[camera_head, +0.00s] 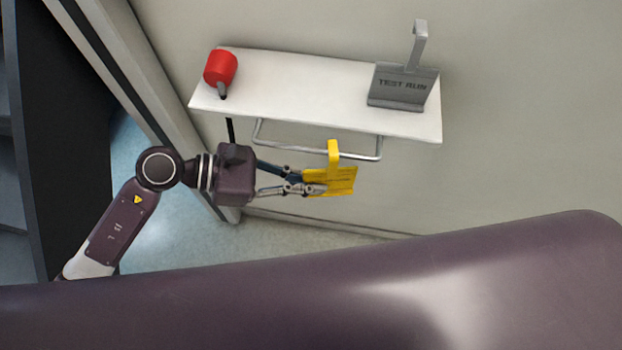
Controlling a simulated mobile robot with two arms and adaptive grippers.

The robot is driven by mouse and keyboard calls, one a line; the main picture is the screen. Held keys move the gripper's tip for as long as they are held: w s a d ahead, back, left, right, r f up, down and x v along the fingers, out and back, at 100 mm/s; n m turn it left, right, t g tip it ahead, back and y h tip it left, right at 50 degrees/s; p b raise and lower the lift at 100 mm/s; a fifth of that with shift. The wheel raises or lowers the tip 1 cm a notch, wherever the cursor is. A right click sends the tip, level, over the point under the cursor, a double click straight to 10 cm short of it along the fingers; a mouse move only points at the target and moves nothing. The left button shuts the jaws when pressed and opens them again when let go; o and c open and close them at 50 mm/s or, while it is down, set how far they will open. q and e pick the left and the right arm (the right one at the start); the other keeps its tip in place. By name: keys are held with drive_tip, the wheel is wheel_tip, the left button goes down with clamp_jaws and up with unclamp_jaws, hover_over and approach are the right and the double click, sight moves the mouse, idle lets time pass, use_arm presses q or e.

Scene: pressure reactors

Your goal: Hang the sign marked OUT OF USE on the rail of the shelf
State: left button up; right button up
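A yellow sign (341,182) with an upright hook on top is at the front of the shelf; its lettering is too small to read. My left gripper (308,183) is shut on the sign at its left edge. The metal rail (300,144) runs below the front edge of the white shelf (290,84). The sign's hook overlaps the rail in the head view, towards its right part; I cannot tell whether it is over the rail or in front of it. My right gripper is not in view.
A grey sign marked TEST RUN (402,87) stands on the shelf's right end. A red cylindrical object (221,68) with a grey tip lies at the left end. The shelf's middle is clear. A dark cabinet (60,120) stands at far left.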

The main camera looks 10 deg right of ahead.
use_arm(q)
drive_tip(key=o, duration=0.5)
